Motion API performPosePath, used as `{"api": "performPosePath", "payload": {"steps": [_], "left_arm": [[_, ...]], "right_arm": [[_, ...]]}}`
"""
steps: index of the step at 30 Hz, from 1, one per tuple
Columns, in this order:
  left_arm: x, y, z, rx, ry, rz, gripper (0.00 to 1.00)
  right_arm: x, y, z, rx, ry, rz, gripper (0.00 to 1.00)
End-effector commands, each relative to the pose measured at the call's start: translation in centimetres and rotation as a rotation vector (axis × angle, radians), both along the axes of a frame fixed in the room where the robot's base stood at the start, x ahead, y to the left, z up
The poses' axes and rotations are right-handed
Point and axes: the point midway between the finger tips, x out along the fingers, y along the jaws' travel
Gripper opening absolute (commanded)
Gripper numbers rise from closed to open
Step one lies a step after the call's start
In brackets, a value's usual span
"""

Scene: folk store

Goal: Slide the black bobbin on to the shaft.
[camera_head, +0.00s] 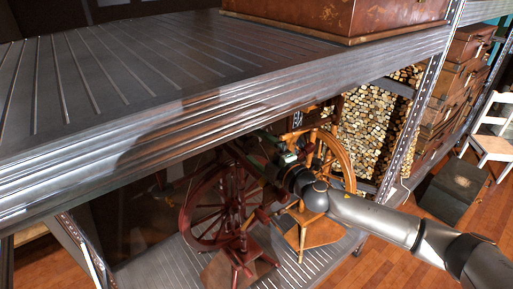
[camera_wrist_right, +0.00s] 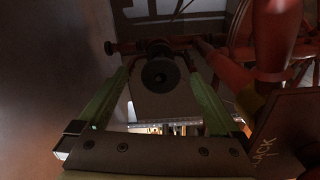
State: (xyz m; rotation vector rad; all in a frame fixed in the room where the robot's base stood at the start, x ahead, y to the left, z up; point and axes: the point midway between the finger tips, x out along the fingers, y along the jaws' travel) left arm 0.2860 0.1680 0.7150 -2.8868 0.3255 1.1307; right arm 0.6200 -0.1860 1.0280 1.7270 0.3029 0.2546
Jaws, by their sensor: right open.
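In the right wrist view, a round black piece (camera_wrist_right: 160,72), which looks like the bobbin seen end-on, sits between the green fingers of my right gripper (camera_wrist_right: 162,60). The fingers are open, one to each side of it; I cannot tell whether they touch it. A dark horizontal rod (camera_wrist_right: 125,47) with a knobbed end runs behind it; I cannot tell if this is the shaft. In the head view, my right gripper (camera_head: 274,152) reaches under the upper shelf beside the dark red spinning wheel (camera_head: 187,208). The bobbin is not clear there. My left gripper is not in view.
The metal upper shelf (camera_head: 110,85) hangs over the work and hides part of it. A lighter wooden wheel (camera_head: 346,165) stands close on the right of my gripper. Red wooden parts (camera_wrist_right: 275,40) crowd the right of the wrist view. The lower shelf (camera_head: 165,262) has bare room at front left.

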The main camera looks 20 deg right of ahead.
Motion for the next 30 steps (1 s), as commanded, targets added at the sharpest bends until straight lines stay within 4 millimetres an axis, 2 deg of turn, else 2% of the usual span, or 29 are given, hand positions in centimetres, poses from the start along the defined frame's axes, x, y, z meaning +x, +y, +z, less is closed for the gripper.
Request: {"api": "performPosePath", "payload": {"steps": [7, 11, 24, 30], "left_arm": [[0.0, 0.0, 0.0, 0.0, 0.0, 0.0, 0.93], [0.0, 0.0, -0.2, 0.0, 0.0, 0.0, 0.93], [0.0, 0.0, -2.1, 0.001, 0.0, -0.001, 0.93], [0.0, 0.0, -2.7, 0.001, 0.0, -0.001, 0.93]], "right_arm": [[-0.2, -0.1, -0.1, 0.0, 0.001, -0.001, 1.0], [-1.3, -0.5, -0.3, -0.001, 0.003, 0.001, 1.0], [-8.8, -3.2, -0.4, -0.001, 0.004, 0.001, 1.0], [-10.9, -4.0, -0.3, -0.001, 0.002, -0.001, 1.0]]}}
